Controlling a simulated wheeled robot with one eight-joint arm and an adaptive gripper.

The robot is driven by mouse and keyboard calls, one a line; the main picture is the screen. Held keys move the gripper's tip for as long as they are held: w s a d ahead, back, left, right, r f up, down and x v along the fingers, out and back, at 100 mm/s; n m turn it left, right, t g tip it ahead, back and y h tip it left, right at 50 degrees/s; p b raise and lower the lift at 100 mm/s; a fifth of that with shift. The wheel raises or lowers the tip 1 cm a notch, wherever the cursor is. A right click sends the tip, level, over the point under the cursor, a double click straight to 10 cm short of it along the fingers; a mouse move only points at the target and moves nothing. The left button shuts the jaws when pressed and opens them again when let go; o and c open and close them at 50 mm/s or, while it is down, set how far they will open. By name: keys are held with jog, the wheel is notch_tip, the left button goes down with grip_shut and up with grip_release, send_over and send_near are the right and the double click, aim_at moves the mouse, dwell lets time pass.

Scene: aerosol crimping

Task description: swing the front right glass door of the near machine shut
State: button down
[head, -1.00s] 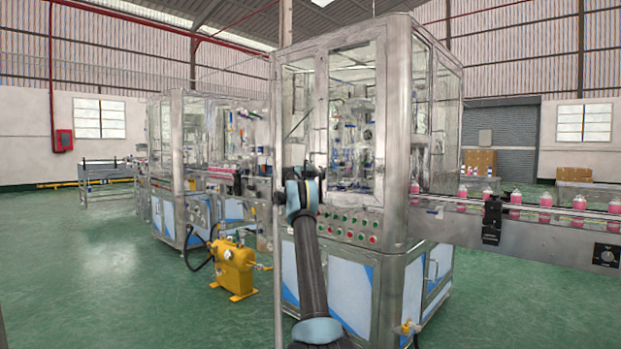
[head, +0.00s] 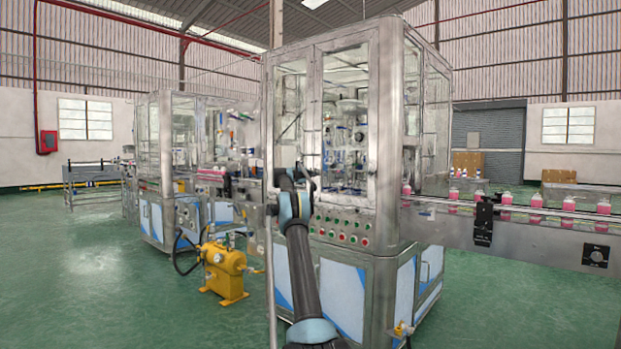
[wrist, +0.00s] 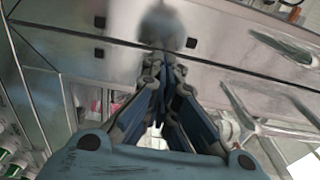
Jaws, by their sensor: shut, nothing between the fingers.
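The near machine (head: 390,228) is a tall metal-framed cabinet with glass upper panels and white-and-blue lower panels. Its front right glass door (head: 345,88) shows in the head view above the row of buttons; whether it stands slightly ajar is hard to tell. My gripper (head: 304,180) is in front of the machine, low by the door's left side, with dark fingers. In the wrist view my gripper (wrist: 160,62) has its fingers together and empty, close to a shiny metal frame (wrist: 90,42) with black squares. I cannot tell whether they touch. The arm hides part of the front.
A conveyor (head: 540,232) with pink bottles runs off to the right. A yellow pump unit (head: 222,270) stands on the floor at left, before a second machine (head: 160,215). A thin upright pole (head: 270,285) stands left of my arm. Green floor is open at far left.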

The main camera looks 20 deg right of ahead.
jog(key=v, duration=1.3)
jog(key=s+a+r+n+t+y, duration=0.75)
jog(key=a+r+n+t, duration=0.2)
jog(key=a+r, duration=0.25)
jog(key=s+a+f+n+g+y, duration=0.25)
jog(key=s+a+n+y, duration=0.85)
jog(key=s, duration=0.7)
jog(key=s+a+f+n+g, duration=0.3)
jog(key=s+a+f+n, duration=0.1)
jog(key=s+f, duration=0.75)
jog(key=s+a+f+n+g, duration=0.3)
jog(key=s+f, duration=0.5)
jog(key=s, duration=0.7)
jog(key=s+d+f+n+g+h, duration=0.1)
jog(key=s+d+f+g, duration=0.1)
jog(key=s+f, duration=0.6)
jog(key=s+d+f+g+h, duration=0.1)
jog(key=s+d+f+g, duration=0.1)
jog(key=s+f, duration=0.7)
jog(key=s+d+f+n+g+h, duration=0.1)
jog(key=s+f+g, duration=0.3)
jog(key=s+f, duration=0.5)
jog(key=s+d, duration=0.1)
jog(key=s, duration=0.5)
jog(key=shift+s+d+f+n, duration=0.25)
jog(key=shift+s+d+n, duration=0.1)
jog(key=shift+s, duration=0.05)
